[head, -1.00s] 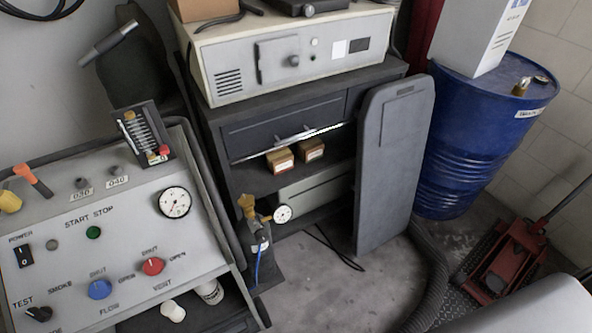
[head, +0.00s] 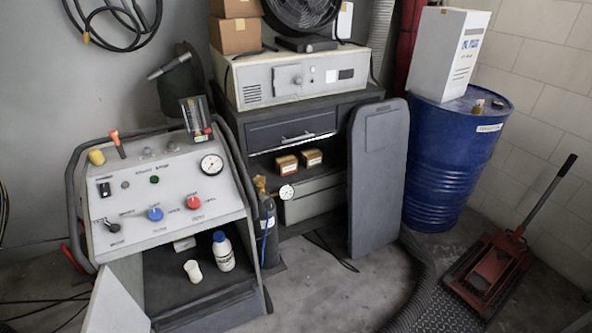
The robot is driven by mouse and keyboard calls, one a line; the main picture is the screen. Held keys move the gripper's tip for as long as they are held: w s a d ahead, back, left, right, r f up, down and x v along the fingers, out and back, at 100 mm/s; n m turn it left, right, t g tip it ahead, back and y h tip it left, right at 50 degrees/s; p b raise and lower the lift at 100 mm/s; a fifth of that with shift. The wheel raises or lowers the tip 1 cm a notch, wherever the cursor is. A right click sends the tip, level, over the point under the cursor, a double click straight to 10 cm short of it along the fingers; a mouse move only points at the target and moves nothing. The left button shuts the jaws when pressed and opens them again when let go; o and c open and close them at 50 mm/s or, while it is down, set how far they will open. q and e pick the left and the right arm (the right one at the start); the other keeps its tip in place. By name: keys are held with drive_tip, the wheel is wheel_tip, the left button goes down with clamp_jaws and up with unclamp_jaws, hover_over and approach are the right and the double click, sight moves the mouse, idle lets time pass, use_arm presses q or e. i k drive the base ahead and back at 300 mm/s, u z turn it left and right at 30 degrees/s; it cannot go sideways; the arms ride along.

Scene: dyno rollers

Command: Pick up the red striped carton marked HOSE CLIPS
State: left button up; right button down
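Two small brown cartons with pale, reddish-marked fronts, the left carton (head: 287,164) and the right carton (head: 311,158), sit side by side on the open shelf of the dark cabinet (head: 262,160). A small pale box (head: 184,244) lies at the back of the test cart's lower shelf. The print on all three is too small to read, so I cannot tell which is marked HOSE CLIPS. Neither of my grippers is in view.
The test cart (head: 160,180) stands left, with a white bottle (head: 223,251) and a cup (head: 193,271) on its shelf. A gas cylinder (head: 266,220) and a leaning grey panel (head: 377,185) flank the cabinet opening. A blue drum (head: 445,165) and red jack (head: 490,265) stand right.

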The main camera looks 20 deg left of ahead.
sight(286, 165)
drive_tip(key=z, duration=0.55)
drive_tip(key=i, duration=0.9)
drive_tip(key=z, duration=0.6)
drive_tip(key=i, duration=1)
drive_tip(key=u, duration=0.7)
drive_tip(key=i, duration=0.8)
drive_tip(key=u, duration=0.8)
